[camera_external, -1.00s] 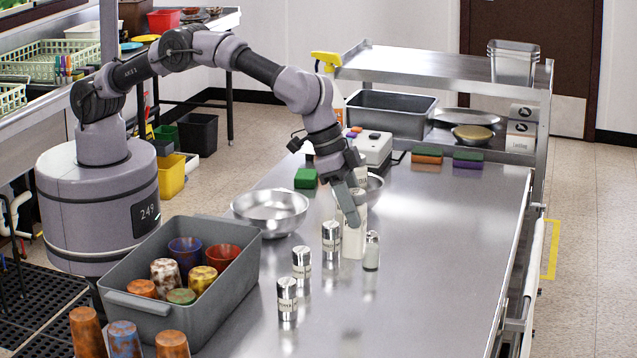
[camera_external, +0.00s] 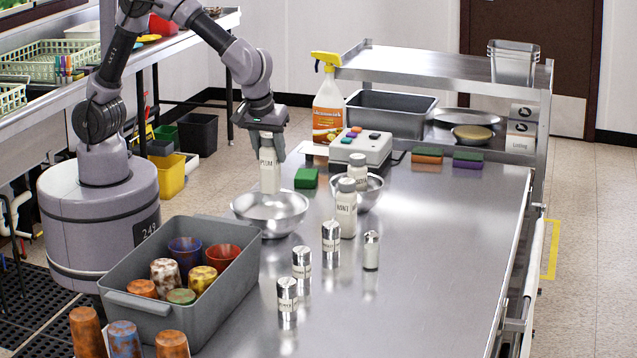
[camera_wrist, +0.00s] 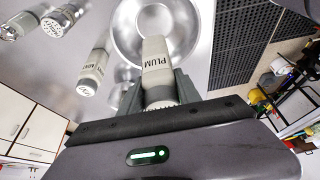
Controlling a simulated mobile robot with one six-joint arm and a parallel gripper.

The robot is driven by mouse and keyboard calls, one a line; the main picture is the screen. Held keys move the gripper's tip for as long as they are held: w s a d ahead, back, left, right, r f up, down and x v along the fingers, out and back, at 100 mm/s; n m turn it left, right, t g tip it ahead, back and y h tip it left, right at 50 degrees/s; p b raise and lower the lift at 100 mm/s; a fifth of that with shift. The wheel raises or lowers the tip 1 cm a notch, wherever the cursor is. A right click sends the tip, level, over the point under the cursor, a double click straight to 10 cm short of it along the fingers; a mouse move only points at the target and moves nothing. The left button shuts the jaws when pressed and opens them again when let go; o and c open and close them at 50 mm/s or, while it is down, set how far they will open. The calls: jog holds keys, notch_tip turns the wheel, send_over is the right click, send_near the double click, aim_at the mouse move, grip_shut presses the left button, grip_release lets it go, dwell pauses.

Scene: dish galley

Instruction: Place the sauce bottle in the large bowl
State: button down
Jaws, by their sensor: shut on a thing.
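My gripper (camera_external: 268,146) is shut on a white sauce bottle (camera_external: 268,176) and holds it upright. In the wrist view the bottle (camera_wrist: 156,62) reads PLUM, and its upper end is between the fingers. The large bowl (camera_external: 282,227) is a shiny metal bowl on the steel counter. The bottle's lower end is at the bowl's opening, over its inside. The bowl also shows in the wrist view (camera_wrist: 196,30), with the bottle's end over it. I cannot tell whether the bottle touches the bowl.
A smaller metal bowl (camera_external: 369,198) stands to the right, with white bottles (camera_external: 346,215) at it and in front. Several shakers (camera_external: 302,262) stand nearer. A grey tub (camera_external: 225,292) of cups is at front left. A green sponge (camera_external: 306,178) lies behind.

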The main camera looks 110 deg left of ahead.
aim_at(269, 191)
jog(key=f+b, duration=0.1)
jog(key=f, duration=0.4)
jog(key=f+b, duration=0.2)
jog(key=f, duration=0.3)
jog(key=shift+s+a, duration=0.1)
jog(key=shift+s, duration=0.1)
jog(key=shift+b, duration=0.3)
jog(key=shift+f, duration=0.15)
jog(key=c, duration=0.9)
grip_release()
jog(key=shift+o, duration=0.2)
